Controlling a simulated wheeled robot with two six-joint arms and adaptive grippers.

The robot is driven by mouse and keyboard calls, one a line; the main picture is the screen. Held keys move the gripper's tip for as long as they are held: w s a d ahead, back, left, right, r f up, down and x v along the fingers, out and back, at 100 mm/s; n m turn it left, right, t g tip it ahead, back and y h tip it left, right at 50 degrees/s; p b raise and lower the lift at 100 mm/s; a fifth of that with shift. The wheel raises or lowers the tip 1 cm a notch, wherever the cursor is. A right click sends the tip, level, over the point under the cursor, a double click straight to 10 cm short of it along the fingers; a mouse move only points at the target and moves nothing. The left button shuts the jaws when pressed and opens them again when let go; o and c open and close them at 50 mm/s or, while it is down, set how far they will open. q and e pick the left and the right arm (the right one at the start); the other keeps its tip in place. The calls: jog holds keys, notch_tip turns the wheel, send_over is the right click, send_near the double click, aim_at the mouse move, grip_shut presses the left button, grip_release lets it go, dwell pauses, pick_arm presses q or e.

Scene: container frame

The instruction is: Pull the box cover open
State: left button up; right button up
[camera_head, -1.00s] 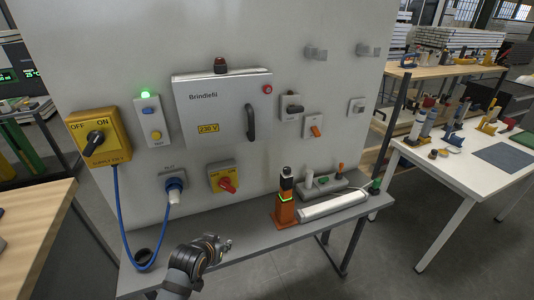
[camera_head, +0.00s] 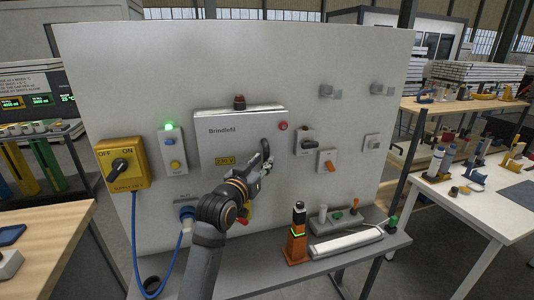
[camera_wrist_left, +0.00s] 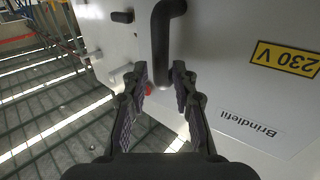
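The box cover (camera_head: 235,145) is a light grey panel marked "Brindlefil" with a yellow 230 V label; it looks closed on the wall panel. Its dark curved handle (camera_head: 265,147) is on the cover's right side. My left gripper (camera_head: 268,166) is at the lower part of the handle. In the left wrist view the handle (camera_wrist_left: 160,45) runs between the two open fingertips of my left gripper (camera_wrist_left: 160,75), with gaps visible beside it; I cannot tell how deep it sits. The cover (camera_wrist_left: 235,80) shows upside down there. My right gripper is not in view.
A grey shelf (camera_head: 262,272) below holds an orange signal tower (camera_head: 297,240) and a white tube (camera_head: 345,242). Open space lies before the box.

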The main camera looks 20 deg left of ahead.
aim_at(266, 159)
pick_arm(q)
jog(key=shift+w+d+f+p, duration=0.1)
jog(key=shift+w+p, duration=0.3)
jog(key=shift+w, duration=1.5)
grip_shut()
jog(key=shift+d, duration=0.1)
